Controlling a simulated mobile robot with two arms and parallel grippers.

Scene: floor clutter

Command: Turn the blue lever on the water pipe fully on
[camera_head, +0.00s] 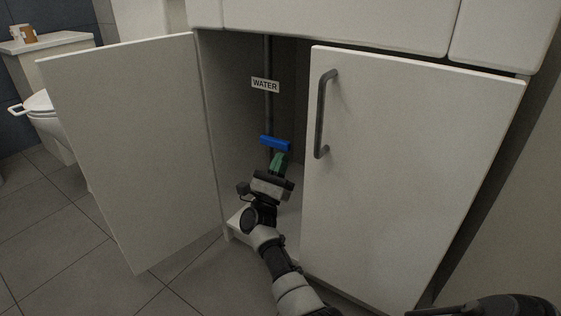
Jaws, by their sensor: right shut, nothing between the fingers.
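The blue lever (275,143) sits on a grey vertical water pipe (269,112) inside the open cabinet. It lies roughly across the pipe, its right end a little lower. My right gripper (280,157), with green fingers, reaches into the cabinet just below the lever's right part. It is shut with nothing held. Its fingertips are close to the lever's underside, and I cannot tell whether they touch it. The gripper hides the lower pipe. My left gripper is out of view.
A white "WATER" label (265,85) is on the pipe. A toilet (42,104) stands at far left. Tiled floor (60,240) is clear at left.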

